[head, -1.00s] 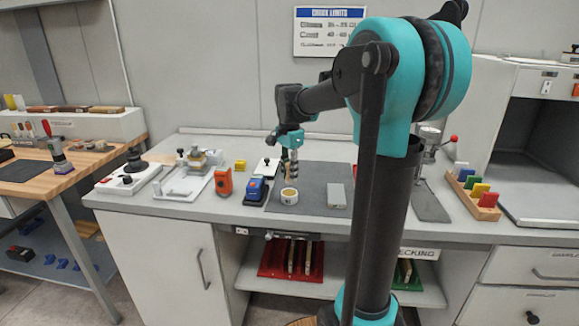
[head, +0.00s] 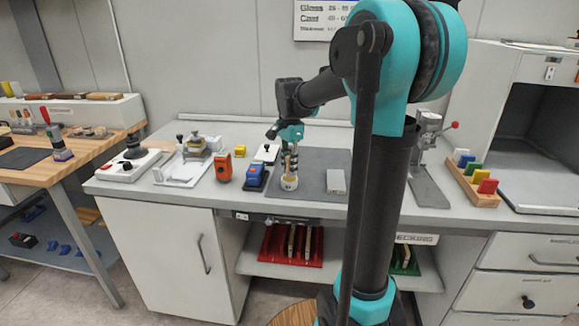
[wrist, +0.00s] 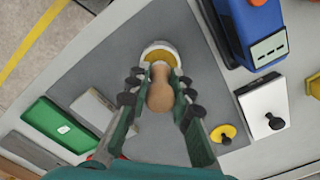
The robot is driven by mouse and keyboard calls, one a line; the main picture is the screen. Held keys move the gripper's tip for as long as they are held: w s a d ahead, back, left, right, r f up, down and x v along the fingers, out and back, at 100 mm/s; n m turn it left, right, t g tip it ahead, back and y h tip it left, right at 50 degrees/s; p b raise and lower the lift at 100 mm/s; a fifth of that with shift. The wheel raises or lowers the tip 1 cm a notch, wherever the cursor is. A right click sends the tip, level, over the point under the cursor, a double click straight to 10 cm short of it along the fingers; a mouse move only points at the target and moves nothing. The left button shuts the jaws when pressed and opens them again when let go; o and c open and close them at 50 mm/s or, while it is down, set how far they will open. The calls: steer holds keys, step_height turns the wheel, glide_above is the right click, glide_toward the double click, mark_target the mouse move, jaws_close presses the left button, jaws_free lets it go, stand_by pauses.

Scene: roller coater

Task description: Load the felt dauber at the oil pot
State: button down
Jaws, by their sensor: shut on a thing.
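My gripper (wrist: 157,84) is shut on the wooden handle of the felt dauber (wrist: 160,94). In the head view, my gripper (head: 290,155) points down directly above the oil pot (head: 289,184). The pot is a small white round cup; its yellowish inside shows in the wrist view (wrist: 160,46). The dauber's lower end meets the pot in the head view. Its felt tip is hidden under the handle in the wrist view, so I cannot tell whether it touches the oil.
A grey mat (head: 318,163) lies under the pot, with a grey block (head: 336,182) to the right. A blue device (head: 254,177) and an orange device (head: 224,167) stand close on the left. A rack of coloured blocks (head: 474,184) is farther right.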

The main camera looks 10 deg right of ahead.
steer(key=shift+f, duration=0.55)
stand_by(1.4)
steer(key=shift+r, duration=0.15)
steer(key=shift+r, duration=3.4)
